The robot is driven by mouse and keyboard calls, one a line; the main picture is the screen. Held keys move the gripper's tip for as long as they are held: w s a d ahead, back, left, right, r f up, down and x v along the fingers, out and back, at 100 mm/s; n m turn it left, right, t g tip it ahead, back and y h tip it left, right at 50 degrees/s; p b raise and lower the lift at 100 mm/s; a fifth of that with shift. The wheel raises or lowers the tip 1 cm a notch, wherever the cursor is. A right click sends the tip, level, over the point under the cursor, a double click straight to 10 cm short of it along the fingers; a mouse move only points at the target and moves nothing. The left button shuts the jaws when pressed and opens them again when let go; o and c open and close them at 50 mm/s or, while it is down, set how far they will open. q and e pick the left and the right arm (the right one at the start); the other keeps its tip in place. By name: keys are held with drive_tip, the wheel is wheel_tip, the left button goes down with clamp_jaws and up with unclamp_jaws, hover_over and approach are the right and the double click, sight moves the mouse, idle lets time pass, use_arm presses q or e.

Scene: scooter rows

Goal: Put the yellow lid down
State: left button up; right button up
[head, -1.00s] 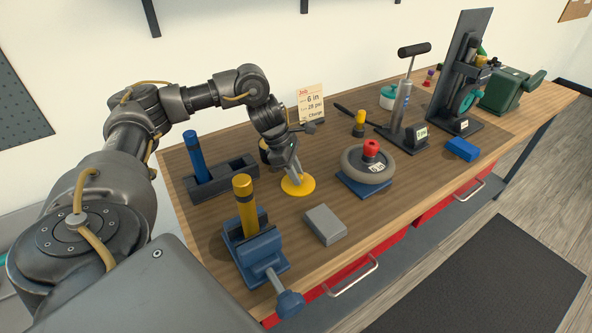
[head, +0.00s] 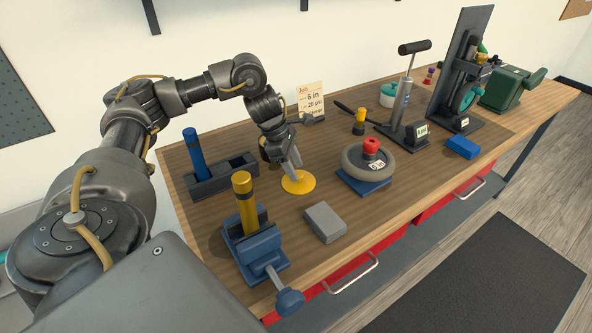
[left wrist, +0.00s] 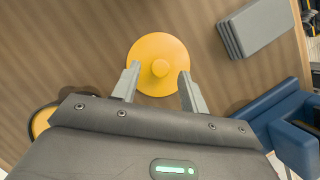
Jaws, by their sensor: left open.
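The yellow lid (head: 298,182) is a flat disc lying on the brown mat on the workbench, left of the wheel on its blue block. In the left wrist view the lid (left wrist: 158,50) shows a small round knob at its middle. My left gripper (head: 293,163) is just above the lid and pointed down at it. In the left wrist view its two fingers (left wrist: 157,80) are apart, one on each side of the knob, with nothing between them that I can see held. My right gripper is not in view.
A grey block (head: 325,222) lies in front of the lid. A blue vise (head: 255,250) holds a yellow-topped cylinder (head: 246,200) at the front left. A dark rack (head: 222,178) with a blue cylinder (head: 193,150) stands behind. The wheel (head: 368,162) is to the right. A job card (head: 311,100) stands behind.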

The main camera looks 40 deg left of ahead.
use_arm(q)
drive_tip(key=v, duration=0.4)
wheel_tip(320, 180, up, 5)
drive_tip(key=p, duration=0.2)
hover_over(289, 179)
drive_tip(key=s+a, duration=0.1)
drive_tip(key=a, duration=0.1)
drive_tip(key=shift+s+r, duration=0.15)
drive_tip(key=shift+r, duration=0.25)
